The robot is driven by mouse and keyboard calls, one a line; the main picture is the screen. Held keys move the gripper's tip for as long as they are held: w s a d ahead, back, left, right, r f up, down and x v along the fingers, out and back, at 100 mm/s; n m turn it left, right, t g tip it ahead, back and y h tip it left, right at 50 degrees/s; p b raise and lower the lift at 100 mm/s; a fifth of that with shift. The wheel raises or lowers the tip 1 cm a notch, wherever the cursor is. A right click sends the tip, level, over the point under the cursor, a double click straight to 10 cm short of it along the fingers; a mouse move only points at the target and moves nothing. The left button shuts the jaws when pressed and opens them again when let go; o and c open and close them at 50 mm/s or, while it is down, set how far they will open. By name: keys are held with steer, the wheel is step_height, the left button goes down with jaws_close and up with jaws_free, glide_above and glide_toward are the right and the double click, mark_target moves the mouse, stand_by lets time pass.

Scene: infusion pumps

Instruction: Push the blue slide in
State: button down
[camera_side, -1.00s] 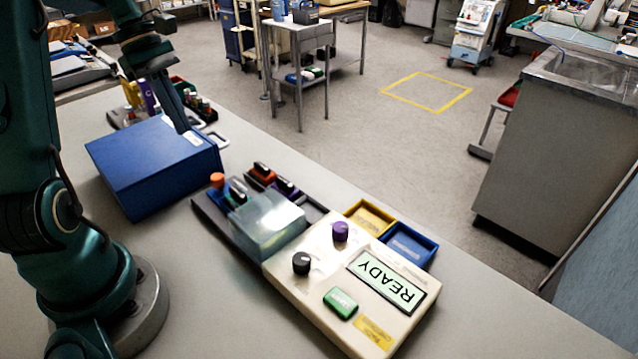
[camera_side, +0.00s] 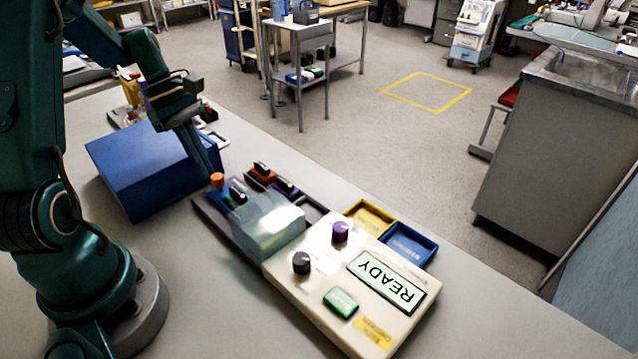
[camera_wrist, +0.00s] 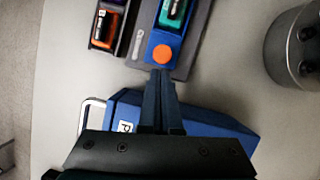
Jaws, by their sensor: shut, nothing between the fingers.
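The blue slide (camera_side: 226,196) lies in the grey tray beside the pump, and its orange knob (camera_side: 217,179) is at the end nearest my arm. In the wrist view the blue slide (camera_wrist: 154,40) carries a teal cartridge (camera_wrist: 172,12), and the orange knob (camera_wrist: 162,54) is just ahead of my fingertips. My gripper (camera_side: 216,168) is shut and empty, its fingers pointing down beside the knob. It also shows in the wrist view (camera_wrist: 160,74). I cannot tell whether the fingertips touch the knob. A clear cover (camera_side: 270,228) hides the slide's far side.
A blue box (camera_side: 150,165) stands left of the slide, under and behind my gripper. An orange cartridge and a purple one (camera_side: 286,188) lie in neighbouring lanes. The cream pump (camera_side: 320,290) displays READY. Yellow (camera_side: 369,216) and blue (camera_side: 410,245) trays sit behind it.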

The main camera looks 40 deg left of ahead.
mark_target(236, 200)
steer(key=shift+d, duration=0.1)
steer(key=d, duration=0.8)
steer(key=shift+d, duration=0.35)
steer(key=shift+r, duration=0.1)
